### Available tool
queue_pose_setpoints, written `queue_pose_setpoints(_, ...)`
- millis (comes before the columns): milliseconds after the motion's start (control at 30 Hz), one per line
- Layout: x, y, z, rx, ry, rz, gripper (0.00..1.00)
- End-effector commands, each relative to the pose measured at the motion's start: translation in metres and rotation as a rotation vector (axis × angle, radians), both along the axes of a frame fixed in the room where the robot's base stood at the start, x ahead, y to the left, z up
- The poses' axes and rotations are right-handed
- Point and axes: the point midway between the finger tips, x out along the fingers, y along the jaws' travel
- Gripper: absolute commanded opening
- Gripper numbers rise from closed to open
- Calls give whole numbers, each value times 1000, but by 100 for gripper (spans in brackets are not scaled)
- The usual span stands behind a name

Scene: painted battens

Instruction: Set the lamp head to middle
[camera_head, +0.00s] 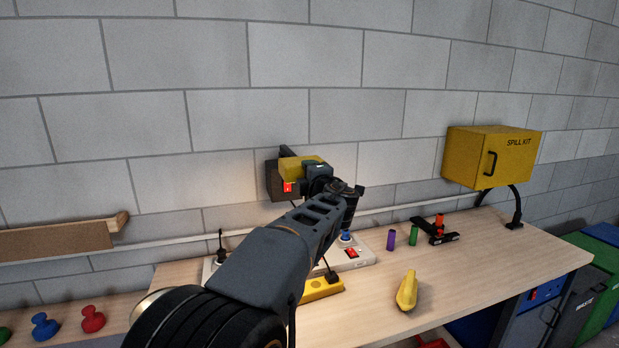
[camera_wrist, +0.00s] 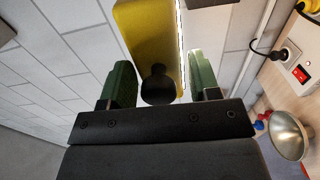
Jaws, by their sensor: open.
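A yellow block-shaped head (camera_head: 296,168), apparently the lamp head, sits at a dark mount (camera_head: 274,182) on the wall. A small red patch (camera_head: 288,187) shows below it. In the wrist view the yellow head (camera_wrist: 150,35) fills the space ahead, with a round black knob (camera_wrist: 158,85) on its near face. My gripper (camera_wrist: 161,78) is open, its two green fingers on either side of the knob with gaps showing. In the head view my gripper (camera_head: 316,170) is up against the head and partly hides it. Contact cannot be told.
A yellow spill kit cabinet (camera_head: 470,158) is at right, a metal dome (camera_wrist: 287,136) below.

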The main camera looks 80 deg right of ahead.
Motion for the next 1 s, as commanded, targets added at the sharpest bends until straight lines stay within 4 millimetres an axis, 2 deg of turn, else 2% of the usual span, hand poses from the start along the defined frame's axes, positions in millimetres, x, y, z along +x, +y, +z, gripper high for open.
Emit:
queue_pose_setpoints(400, -38, 71, -2, -2, 1, -6, 56)
queue_pose_setpoints(600, -52, 99, -2, 1, 0, -7, 56)
queue_pose_setpoints(800, -60, 114, -1, 1, 0, -5, 56)
queue_pose_setpoints(1000, -61, 117, -1, 2, 0, -4, 56)
